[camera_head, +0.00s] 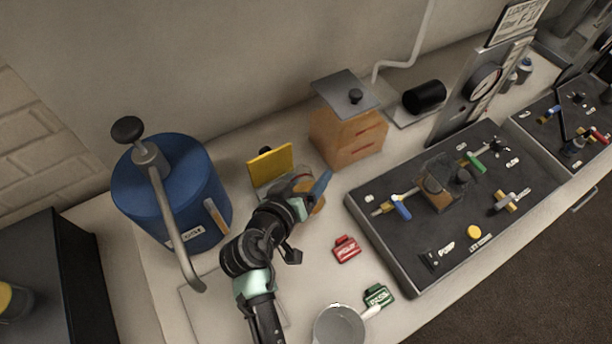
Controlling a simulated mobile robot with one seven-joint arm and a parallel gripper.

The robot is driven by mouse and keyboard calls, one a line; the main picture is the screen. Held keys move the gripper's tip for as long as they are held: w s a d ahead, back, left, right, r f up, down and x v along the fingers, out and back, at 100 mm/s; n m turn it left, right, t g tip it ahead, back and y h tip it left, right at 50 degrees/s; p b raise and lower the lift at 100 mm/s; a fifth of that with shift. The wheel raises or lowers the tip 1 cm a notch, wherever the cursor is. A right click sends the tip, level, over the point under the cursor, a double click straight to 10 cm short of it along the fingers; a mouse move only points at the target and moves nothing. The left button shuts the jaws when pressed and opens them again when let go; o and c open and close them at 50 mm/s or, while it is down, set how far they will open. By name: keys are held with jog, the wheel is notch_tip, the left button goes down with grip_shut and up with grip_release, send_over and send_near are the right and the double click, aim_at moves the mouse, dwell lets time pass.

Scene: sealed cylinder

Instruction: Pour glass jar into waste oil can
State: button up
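My arm reaches up from the bottom centre, and my gripper (306,190) is by a small container with a raised yellow lid (270,165). My own arm covers part of that container. A blue piece (321,184) and an orange-brown piece show at the gripper's end. I cannot tell whether the fingers are open or hold anything. No glass jar is clearly recognisable; a see-through, brownish block-like thing (436,184) sits on the dark panel. I cannot read any waste oil label.
An orange-brown box with a grey lid (347,92) stands behind my gripper. The dark panel (405,250) with valves fills the right. A red tag (346,249), a green tag (379,296) and a pale pot (339,326) lie in front. Bare counter shows around the red tag.

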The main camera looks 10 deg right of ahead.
jog(key=shift+s+d+r+n+h+p, duration=0.15)
jog(key=shift+n+h+p, duration=0.15)
jog(key=shift+n+p, duration=0.15)
dwell(1.6)
jog(key=shift+d+n+g+h, duration=0.15)
jog(key=shift+n+g+h, duration=0.25)
jog(key=shift+n+g, duration=0.1)
jog(key=shift+s+f, duration=0.1)
jog(key=shift+f, duration=0.1)
dwell(1.1)
jog(key=shift+d+f+n+g+h, duration=0.15)
jog(key=shift+n+g+h, duration=0.25)
jog(key=shift+n+h, duration=0.35)
dwell(0.3)
jog(key=shift+f, duration=0.1)
dwell(0.7)
jog(key=shift+f+n+g+h, duration=0.25)
jog(key=shift+n+h, duration=0.2)
jog(key=shift+n, duration=0.25)
jog(key=shift+f+n+g+b, duration=0.1)
jog(key=shift+n+g+b, duration=0.15)
jog(key=shift+n+b, duration=0.15)
dwell(1.0)
